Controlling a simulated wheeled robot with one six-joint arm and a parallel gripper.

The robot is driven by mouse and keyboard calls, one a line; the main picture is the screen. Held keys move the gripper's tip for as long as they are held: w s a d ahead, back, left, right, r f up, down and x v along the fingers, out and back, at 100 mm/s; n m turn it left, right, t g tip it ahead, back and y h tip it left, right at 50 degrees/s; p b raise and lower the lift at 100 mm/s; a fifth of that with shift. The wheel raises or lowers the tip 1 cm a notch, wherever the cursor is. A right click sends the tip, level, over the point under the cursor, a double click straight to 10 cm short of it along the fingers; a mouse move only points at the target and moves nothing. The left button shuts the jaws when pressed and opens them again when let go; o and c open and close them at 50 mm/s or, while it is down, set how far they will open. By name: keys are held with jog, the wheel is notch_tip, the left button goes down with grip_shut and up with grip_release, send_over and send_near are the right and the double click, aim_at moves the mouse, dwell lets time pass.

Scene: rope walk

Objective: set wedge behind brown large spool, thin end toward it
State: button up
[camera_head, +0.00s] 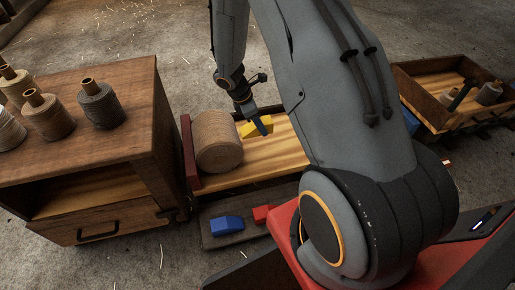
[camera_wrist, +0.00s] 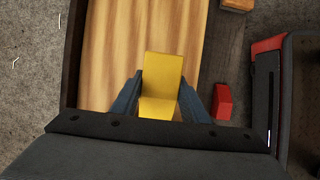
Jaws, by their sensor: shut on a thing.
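The large brown spool (camera_head: 218,142) lies on its side at the left end of a long wooden tray (camera_head: 272,157), next to a dark red end board (camera_head: 189,154). My gripper (camera_head: 264,125) is shut on a yellow wedge (camera_head: 249,130), just right of the spool. In the wrist view the wedge (camera_wrist: 162,78) sits between both fingers of my gripper (camera_wrist: 160,98), over the tray's bare boards (camera_wrist: 120,45). The spool does not show there. Whether the wedge touches the spool or tray, and which end is thin, I cannot tell.
A blue wedge (camera_head: 227,224) and a red one (camera_head: 262,214) lie on a low grey surface in front of the tray. A wooden cabinet (camera_head: 85,125) with several small spools stands left. Another tray (camera_head: 432,84) holding spools is at the right.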

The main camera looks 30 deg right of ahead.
notch_tip(320, 180, down, 12)
jog(key=b, duration=0.4)
jog(key=shift+f, duration=0.25)
jog(key=shift+f, duration=0.2)
jog(key=o, duration=1.2)
jog(key=shift+c, duration=0.2)
jog(key=shift+r, duration=0.1)
